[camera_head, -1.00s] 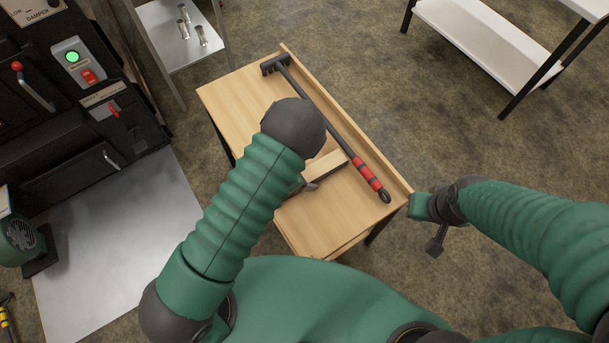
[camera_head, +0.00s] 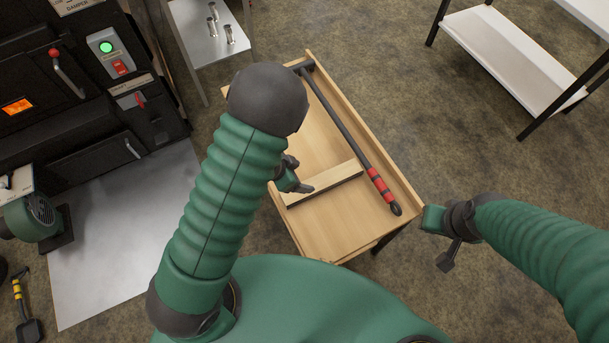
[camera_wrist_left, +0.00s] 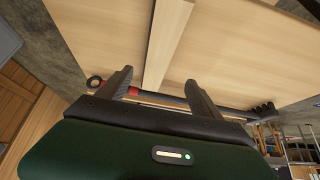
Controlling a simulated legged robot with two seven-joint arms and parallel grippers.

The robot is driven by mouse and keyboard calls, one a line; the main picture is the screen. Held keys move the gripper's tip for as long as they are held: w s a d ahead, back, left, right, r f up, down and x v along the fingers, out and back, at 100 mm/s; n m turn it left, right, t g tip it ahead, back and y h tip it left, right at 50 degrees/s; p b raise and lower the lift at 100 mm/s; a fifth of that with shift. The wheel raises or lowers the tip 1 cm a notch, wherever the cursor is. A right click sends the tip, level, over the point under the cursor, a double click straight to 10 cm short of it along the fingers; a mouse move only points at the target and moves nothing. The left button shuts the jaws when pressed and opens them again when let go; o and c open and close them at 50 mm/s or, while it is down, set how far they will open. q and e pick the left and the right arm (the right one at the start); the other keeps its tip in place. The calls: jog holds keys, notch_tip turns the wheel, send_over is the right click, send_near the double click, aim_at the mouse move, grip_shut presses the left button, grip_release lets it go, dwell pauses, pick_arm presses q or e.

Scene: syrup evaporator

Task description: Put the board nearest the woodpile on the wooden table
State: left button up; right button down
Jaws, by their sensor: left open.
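The pale board (camera_head: 335,178) lies on the wooden table (camera_head: 345,225), across its middle. In the left wrist view the board (camera_wrist_left: 167,42) runs up the picture from between my finger directions, with bare tabletop on both sides. My left gripper (camera_head: 302,178) is open beside the board's left part, and nothing shows in its jaws. In the wrist view my left fingers (camera_wrist_left: 160,88) are spread apart. My left forearm hides part of the table. My right gripper (camera_head: 447,255) hangs off the table's right side; its jaws are unclear.
A black rake with a red-banded handle (camera_head: 355,140) lies along the table's raised far edge. The black evaporator (camera_head: 90,100) stands at left, with a metal sheet (camera_head: 130,230) on the floor. A steel stand (camera_head: 215,50) and a white shelf (camera_head: 505,60) stand behind.

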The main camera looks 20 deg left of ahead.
pick_arm(q)
jog(key=a+r+n+t+y, duration=0.1)
jog(key=a+r+n+y, duration=0.3)
jog(key=a+r+n, duration=0.4)
jog(key=s+d+r+n+g, duration=0.1)
jog(key=s+d+r+g, duration=0.2)
jog(key=s+r, duration=0.3)
jog(key=s, duration=0.4)
jog(key=shift+w+d+f, duration=0.1)
jog(key=shift+w, duration=0.15)
jog(key=shift+c, duration=0.3)
